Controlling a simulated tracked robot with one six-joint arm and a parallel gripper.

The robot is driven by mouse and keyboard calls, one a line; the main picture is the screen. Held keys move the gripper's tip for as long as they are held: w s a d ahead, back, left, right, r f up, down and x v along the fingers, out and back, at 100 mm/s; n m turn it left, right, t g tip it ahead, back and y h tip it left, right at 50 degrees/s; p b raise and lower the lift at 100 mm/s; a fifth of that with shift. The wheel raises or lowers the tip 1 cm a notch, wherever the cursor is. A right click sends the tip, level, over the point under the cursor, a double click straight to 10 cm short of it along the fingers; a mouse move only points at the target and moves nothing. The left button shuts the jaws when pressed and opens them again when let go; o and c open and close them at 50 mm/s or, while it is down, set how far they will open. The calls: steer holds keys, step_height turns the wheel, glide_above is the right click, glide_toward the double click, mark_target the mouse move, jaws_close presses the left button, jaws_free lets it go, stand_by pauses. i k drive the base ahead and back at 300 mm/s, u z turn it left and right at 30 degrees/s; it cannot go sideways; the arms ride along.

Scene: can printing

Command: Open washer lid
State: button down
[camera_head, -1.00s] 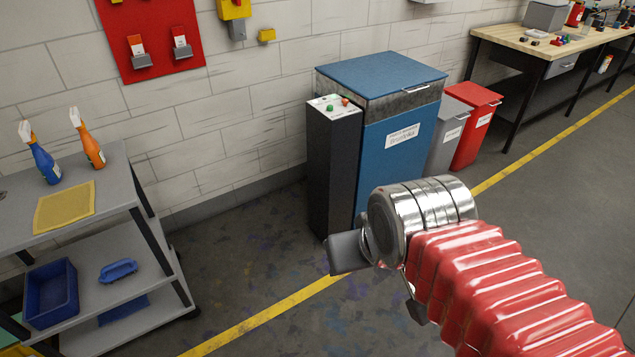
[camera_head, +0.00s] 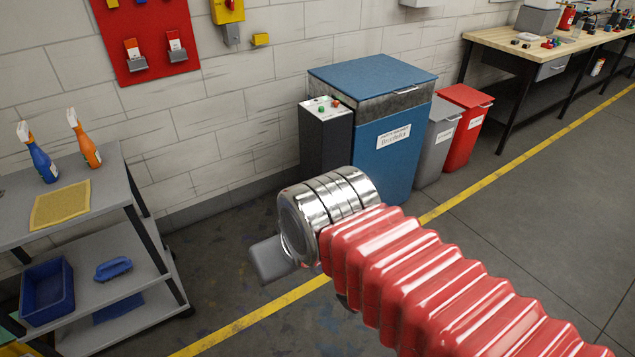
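The washer (camera_head: 382,150) is a blue cabinet with a label on its front, standing against the wall. Its blue lid (camera_head: 370,75) lies flat and closed on top, with a light handle at its front right edge. A black control box (camera_head: 326,135) with green and red buttons is on its left side. My gripper (camera_head: 268,262) is in front of and below the washer, apart from it. One grey finger part shows; the rest is hidden behind my metal wrist, so its opening cannot be seen.
A grey shelf cart (camera_head: 112,200) with spray bottles (camera_head: 85,140) stands at the left. A grey bin (camera_head: 437,140) and a red bin (camera_head: 464,125) stand right of the washer. A workbench (camera_head: 500,42) is at the back right. The floor (camera_head: 545,215) at the right is clear.

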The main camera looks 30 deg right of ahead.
mark_target(362, 78)
steer(key=i, duration=1)
steer(key=z, duration=1.75)
steer(key=k, duration=0.65)
